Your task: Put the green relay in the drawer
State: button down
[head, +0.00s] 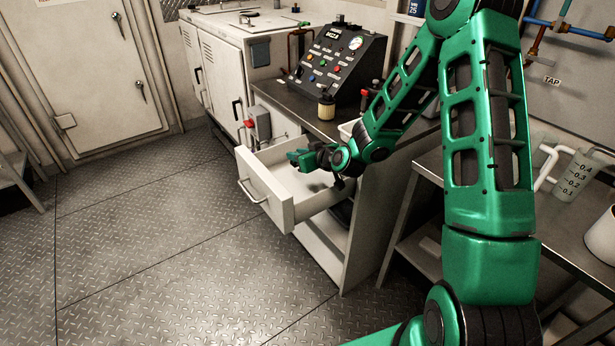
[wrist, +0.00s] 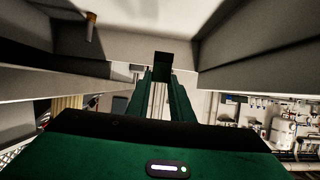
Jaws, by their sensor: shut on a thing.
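The drawer (head: 285,216) stands open, pulled out from the cabinet under the counter. Its handle is on the front panel, and the visible part of its floor is bare. My gripper (head: 305,158) reaches in from the right and is over the drawer's rear part, near its back edge. In the wrist view my gripper (wrist: 161,78) is shut, with a small dark block at its fingertips between pale walls. This is seemingly the green relay, but its colour does not show clearly. My wrist hides the drawer's right rear corner.
The counter holds a control panel (head: 337,60) and a small tan jar (head: 326,107). A red-and-grey switch box (head: 259,122) is close to the drawer's left rear side. A steel table (head: 560,215) with a measuring jug (head: 574,176) stands at right. The floor at left is clear.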

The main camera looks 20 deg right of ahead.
jog(key=shift+f, duration=4.25)
jog(key=shift+f, duration=0.1)
jog(key=c, duration=1.6)
grip_release()
jog(key=shift+o, duration=0.2)
jog(key=shift+s, duration=0.1)
jog(key=v, duration=1.1)
jog(key=shift+s+d+r, duration=0.15)
jog(key=shift+s+r, duration=0.2)
